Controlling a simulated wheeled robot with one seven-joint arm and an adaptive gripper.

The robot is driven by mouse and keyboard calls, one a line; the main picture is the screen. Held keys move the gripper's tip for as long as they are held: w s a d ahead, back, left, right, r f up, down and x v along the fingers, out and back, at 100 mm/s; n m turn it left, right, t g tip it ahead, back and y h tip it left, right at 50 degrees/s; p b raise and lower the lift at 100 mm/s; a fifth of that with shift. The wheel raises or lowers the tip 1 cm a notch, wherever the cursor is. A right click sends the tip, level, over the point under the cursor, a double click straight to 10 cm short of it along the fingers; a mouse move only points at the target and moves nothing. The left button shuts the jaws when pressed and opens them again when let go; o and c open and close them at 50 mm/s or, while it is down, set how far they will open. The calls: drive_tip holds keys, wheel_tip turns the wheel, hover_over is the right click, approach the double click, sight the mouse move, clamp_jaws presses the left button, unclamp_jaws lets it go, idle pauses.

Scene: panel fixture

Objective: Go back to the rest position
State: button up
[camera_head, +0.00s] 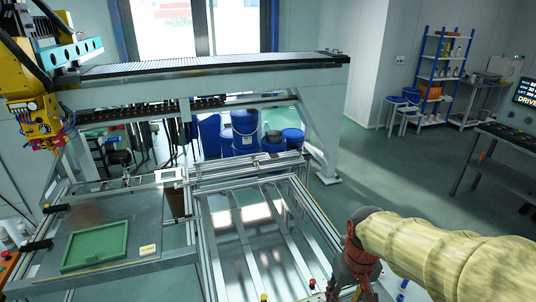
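My arm reaches in from the lower right in a pale yellow ribbed cover. My gripper (344,292), dark with red parts, hangs at its end and points down at the bottom edge of the picture. It is beside the right side of the metal panel fixture (250,240). Its fingertips are small and partly cut off, so I cannot tell whether it is open or shut, and I see nothing clearly held in it. The fixture is an open frame of rails and crossbars with a shiny surface below.
A green tray (66,264) lies on a metal plate at the left. A yellow machine head (38,115) hangs at the upper left, by a gantry beam (200,68). Blue barrels (245,130) stand behind the fixture. Shelves (440,75) and a console (510,135) are right, with open floor between.

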drive_tip(key=s+r+m+t, duration=0.1)
drive_tip(key=s+r+t, duration=0.3)
drive_tip(key=s+r, duration=0.7)
drive_tip(key=shift+s+t, duration=0.35)
drive_tip(key=shift+t, duration=0.05)
drive_tip(key=shift+r, duration=0.1)
idle(0.3)
